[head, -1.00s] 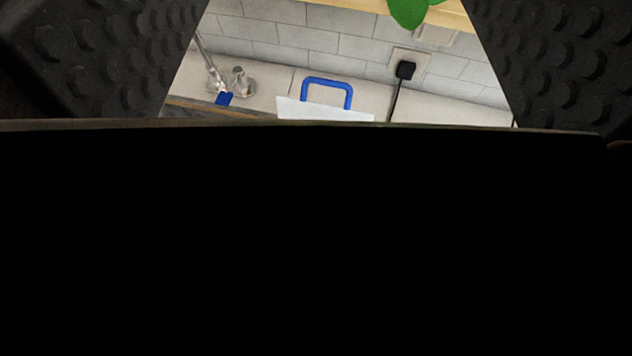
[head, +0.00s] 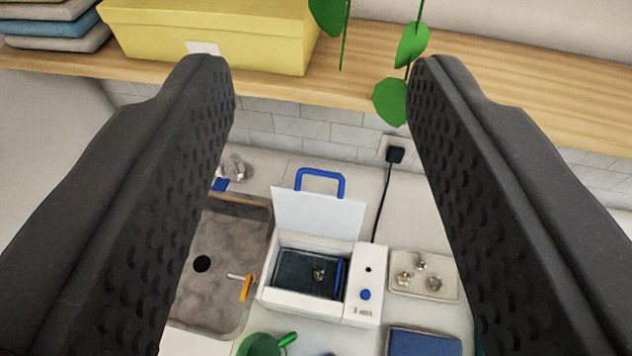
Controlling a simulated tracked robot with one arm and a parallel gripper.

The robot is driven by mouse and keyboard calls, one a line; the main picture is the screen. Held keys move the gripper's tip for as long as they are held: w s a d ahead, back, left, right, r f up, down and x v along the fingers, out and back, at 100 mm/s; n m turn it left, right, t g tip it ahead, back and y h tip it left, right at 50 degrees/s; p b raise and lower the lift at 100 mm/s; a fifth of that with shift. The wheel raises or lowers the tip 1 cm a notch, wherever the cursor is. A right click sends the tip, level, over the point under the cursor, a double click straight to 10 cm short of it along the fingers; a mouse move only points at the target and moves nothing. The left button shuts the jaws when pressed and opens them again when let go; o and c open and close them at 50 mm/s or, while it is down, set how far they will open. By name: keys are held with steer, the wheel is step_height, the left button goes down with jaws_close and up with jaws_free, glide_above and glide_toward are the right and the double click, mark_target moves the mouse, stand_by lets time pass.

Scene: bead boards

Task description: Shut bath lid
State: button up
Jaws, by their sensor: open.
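The white bath (head: 281,295) stands on the counter in the lower middle. Its lid (head: 318,217) is raised, standing up at the back edge, with a blue loop handle (head: 341,188) on top. The dark basin inside shows, with a small metallic thing (head: 319,273) in it. A control panel (head: 366,270) with a blue knob is on the bath's right side. My gripper (head: 321,75) is open and empty. Its two dark, studded fingers flank the view, with the bath seen between and beyond them, apart from both.
A wooden shelf (head: 520,85) with a yellow box (head: 210,35) and hanging green leaves (head: 391,102) crosses above. A sink (head: 222,264) is left of the bath, a tray (head: 445,293) with small metal pieces right. A green mug (head: 262,345) stands in front. A black cord (head: 382,205) runs behind.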

steer(key=shift+w+f, duration=0.1)
steer(key=c, duration=0.4)
steer(key=m+g+y+p, duration=0.7)
steer(key=m+g+y, duration=0.1)
steer(key=m+y, duration=0.55)
glide_toward(320, 173)
steer(key=shift+m+h, duration=0.25)
steer(key=shift+m, duration=0.1)
steer(key=p+x, duration=0.1)
steer(key=x, duration=0.8)
steer(key=shift+a+p, duration=0.3)
steer(key=shift+c, duration=0.2)
jaws_close()
